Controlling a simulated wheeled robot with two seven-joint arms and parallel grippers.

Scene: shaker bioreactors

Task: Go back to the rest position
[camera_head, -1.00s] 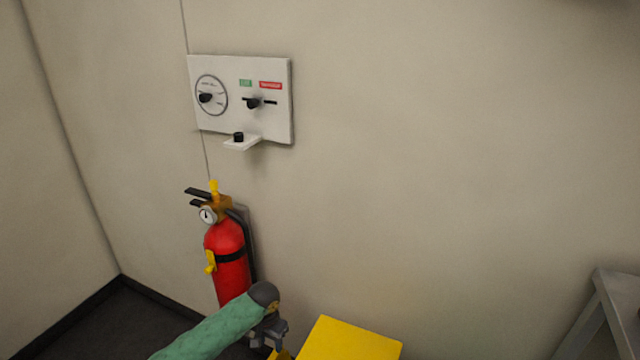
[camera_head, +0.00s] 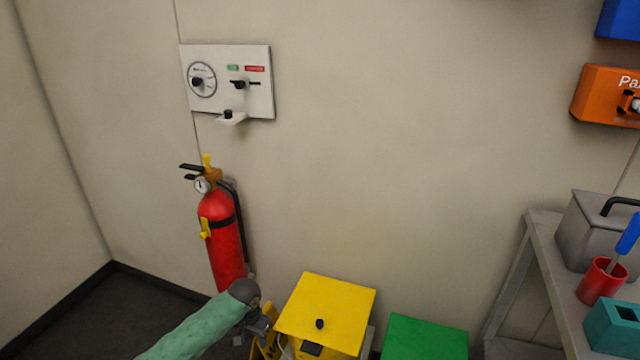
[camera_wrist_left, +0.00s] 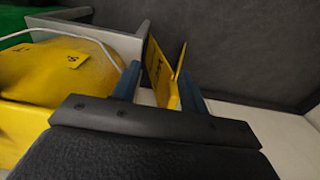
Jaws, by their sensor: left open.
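My left gripper (camera_head: 262,328) is at the bottom of the head view, at the end of my green-sleeved arm, low in front of the wall. In the left wrist view its two blue fingers (camera_wrist_left: 160,78) stand apart. A yellow folded sign (camera_wrist_left: 162,72) shows beyond and between the fingers; I cannot tell whether they touch it. No held object shows. My right gripper is in neither view.
A red fire extinguisher (camera_head: 222,235) hangs by my left arm, below a white control panel (camera_head: 228,100). A yellow bin (camera_head: 325,308) and a green bin (camera_head: 425,340) stand right of the gripper. A grey bench (camera_head: 545,240) holds a red cup (camera_head: 600,282).

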